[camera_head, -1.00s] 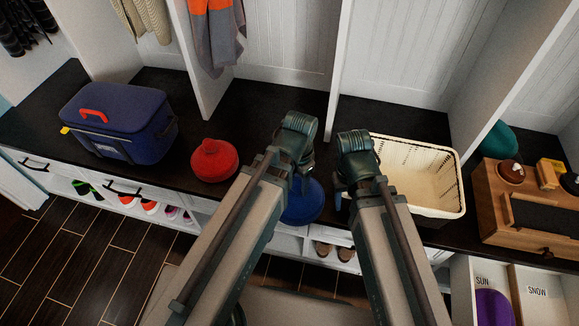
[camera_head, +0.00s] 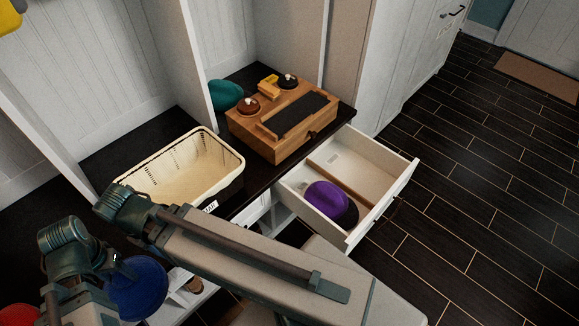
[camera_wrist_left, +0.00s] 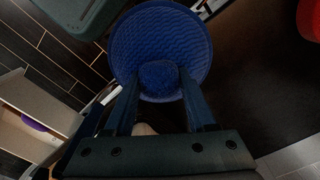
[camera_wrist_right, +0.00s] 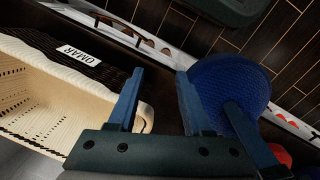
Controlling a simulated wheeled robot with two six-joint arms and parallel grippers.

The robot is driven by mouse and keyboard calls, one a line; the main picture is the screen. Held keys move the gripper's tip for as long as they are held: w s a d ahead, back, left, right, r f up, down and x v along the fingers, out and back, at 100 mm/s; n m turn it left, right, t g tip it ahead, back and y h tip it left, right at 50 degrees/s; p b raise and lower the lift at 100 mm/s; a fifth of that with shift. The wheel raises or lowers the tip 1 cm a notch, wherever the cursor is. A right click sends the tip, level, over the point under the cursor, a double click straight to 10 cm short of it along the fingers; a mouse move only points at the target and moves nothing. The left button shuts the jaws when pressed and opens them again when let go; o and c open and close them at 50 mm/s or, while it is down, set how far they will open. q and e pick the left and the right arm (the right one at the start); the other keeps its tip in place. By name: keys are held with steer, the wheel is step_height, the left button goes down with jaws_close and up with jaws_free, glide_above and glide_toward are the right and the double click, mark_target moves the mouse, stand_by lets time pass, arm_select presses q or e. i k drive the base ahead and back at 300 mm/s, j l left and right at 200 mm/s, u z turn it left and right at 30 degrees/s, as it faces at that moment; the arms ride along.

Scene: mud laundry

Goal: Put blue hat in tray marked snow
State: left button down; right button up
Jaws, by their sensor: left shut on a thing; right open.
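The blue hat (camera_head: 138,290) is at the lower left of the head view, partly covered by my left arm. My left gripper (camera_head: 117,264) is shut on its crown, seen close up in the left wrist view (camera_wrist_left: 158,75). The hat also shows in the right wrist view (camera_wrist_right: 232,88), to the right of my open, empty right gripper (camera_wrist_right: 160,100). The open drawer has two compartments split by a wooden divider. The far one, the snow tray (camera_head: 367,172), looks empty; its label is too small to read now. A purple hat (camera_head: 325,197) lies in the nearer compartment.
A cream basket (camera_head: 185,178) stands on the dark bench between my grippers and the drawer. A wooden box (camera_head: 285,125) sits on the bench behind the drawer. A red hat (camera_head: 18,315) is at the lower left corner. Open floor lies to the right.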

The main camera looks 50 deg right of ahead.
mark_target(357, 175)
steer(key=k, duration=0.55)
steer(key=z, duration=2.4)
steer(key=i+j, duration=0.15)
steer(key=i, duration=1)
